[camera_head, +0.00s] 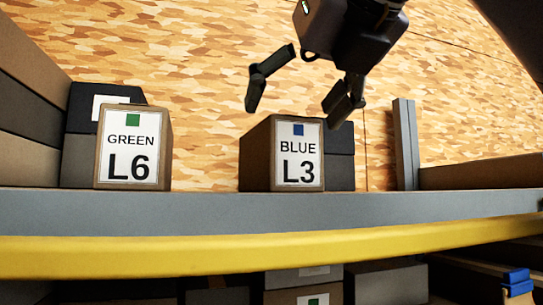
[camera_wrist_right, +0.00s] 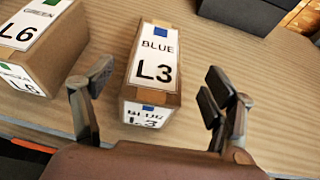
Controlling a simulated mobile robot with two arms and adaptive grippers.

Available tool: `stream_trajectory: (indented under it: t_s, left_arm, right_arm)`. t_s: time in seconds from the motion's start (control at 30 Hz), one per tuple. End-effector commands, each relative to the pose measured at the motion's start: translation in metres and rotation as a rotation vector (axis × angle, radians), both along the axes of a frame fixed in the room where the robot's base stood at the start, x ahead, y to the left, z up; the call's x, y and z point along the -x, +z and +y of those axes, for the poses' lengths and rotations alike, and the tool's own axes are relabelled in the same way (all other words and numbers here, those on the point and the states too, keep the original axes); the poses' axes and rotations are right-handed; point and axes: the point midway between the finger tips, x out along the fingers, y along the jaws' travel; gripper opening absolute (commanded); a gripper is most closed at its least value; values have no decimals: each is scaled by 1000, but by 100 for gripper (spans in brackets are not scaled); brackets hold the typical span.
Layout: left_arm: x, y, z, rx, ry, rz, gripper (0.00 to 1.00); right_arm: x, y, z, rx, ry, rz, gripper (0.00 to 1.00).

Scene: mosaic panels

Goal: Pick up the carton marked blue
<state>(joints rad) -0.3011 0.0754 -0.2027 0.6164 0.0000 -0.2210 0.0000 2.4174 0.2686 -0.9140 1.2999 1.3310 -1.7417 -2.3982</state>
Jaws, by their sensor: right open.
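The carton marked blue (camera_head: 258,160) stands on the shelf in the head view, with a white label reading BLUE L3 and a blue square. It also shows in the right wrist view (camera_wrist_right: 150,106), between and beyond the two fingers. My right gripper (camera_head: 300,103) is open and empty above this carton, with one finger toward each side of it. In the right wrist view my right gripper (camera_wrist_right: 155,105) has its fingers wide apart, and no contact with the carton is visible. My left gripper is not in view.
A carton marked GREEN L6 (camera_head: 134,148) stands to the left, also in the right wrist view (camera_wrist_right: 62,52). Dark boxes (camera_head: 340,155) stand behind. A grey post (camera_head: 405,145) is at right. The shelf edge (camera_head: 270,213) has a yellow beam (camera_head: 270,252). More boxes sit below.

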Motion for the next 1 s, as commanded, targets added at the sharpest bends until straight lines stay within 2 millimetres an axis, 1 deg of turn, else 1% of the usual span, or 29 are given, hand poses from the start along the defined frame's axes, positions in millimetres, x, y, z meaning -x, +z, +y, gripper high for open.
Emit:
stream_trajectory:
  t_s: [0.03,0.1,0.17,0.27,0.4,0.5,0.67,0.77,1.0]
  left_arm:
    - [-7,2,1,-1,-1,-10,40]
    - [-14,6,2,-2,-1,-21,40]
    - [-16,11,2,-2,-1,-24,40]
    - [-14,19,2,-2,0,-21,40]
    - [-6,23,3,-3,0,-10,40]
    - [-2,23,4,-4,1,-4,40]
    - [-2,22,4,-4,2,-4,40]
    - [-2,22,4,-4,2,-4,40]
    - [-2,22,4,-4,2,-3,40]
  right_arm:
    - [-2,0,1,0,-1,0,78]
    - [-7,-3,4,1,-2,1,78]
    - [-13,-6,8,1,-2,1,78]
    - [-24,-13,16,1,-2,2,78]
    - [-38,-21,21,-1,-3,3,78]
    - [-41,-23,23,-3,-1,0,78]
    - [-42,-24,23,-3,-1,0,78]
    - [-41,-24,23,-3,-1,0,74]
    - [-41,-24,23,-3,-2,0,58]
